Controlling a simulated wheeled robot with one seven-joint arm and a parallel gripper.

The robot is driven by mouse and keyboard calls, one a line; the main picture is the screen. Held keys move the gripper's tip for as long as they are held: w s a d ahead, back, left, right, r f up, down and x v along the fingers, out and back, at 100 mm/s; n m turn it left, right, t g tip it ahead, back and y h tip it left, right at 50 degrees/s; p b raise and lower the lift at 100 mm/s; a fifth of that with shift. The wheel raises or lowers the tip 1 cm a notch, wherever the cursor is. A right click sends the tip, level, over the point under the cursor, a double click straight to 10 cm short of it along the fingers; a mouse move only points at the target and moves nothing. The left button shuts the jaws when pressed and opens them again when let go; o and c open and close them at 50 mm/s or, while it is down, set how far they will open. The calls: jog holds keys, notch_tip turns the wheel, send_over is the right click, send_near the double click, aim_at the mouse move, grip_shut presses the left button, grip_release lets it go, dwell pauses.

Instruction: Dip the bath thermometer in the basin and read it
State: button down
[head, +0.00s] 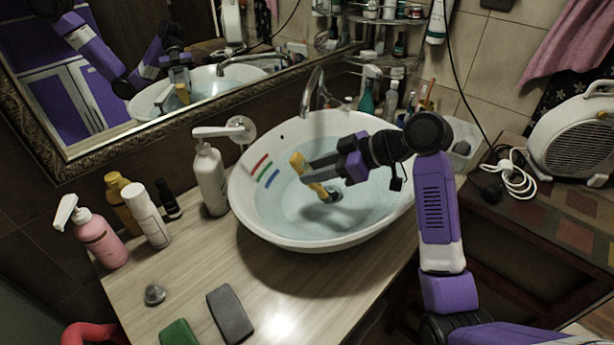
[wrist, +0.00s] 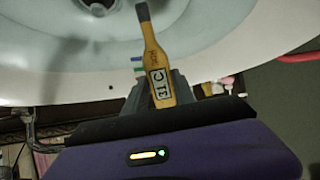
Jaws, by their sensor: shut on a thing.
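The yellow bath thermometer (head: 299,163) is held in my gripper (head: 311,173) over the inside of the white basin (head: 240,205). It slants down toward the drain, with its dark tip lowest. I cannot tell whether the tip touches the water (head: 290,215). In the wrist view the thermometer (wrist: 155,60) stands between the grey fingers of my gripper (wrist: 160,90), its dark tip pointing away toward the basin (wrist: 60,85). Its small display faces the camera, turned sideways, and seems to read 31 C. The smaller marking above it is not clear.
Red, green and blue stripes (head: 268,172) mark the basin's left inner wall. A faucet (head: 313,95) rises behind. A white pump bottle (head: 210,178) stands close to the left rim. A grey block (head: 230,314) and a green block (head: 178,334) lie on the counter in front.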

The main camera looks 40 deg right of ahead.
jog(key=shift+a, duration=0.3)
jog(key=shift+d, duration=0.25)
jog(key=shift+d, duration=0.35)
jog(key=shift+a, duration=0.15)
jog(key=shift+a, duration=0.45)
dwell(0.4)
notch_tip(320, 180, up, 12)
jog(key=p, duration=1)
jog(key=shift+f, duration=0.15)
dwell(0.9)
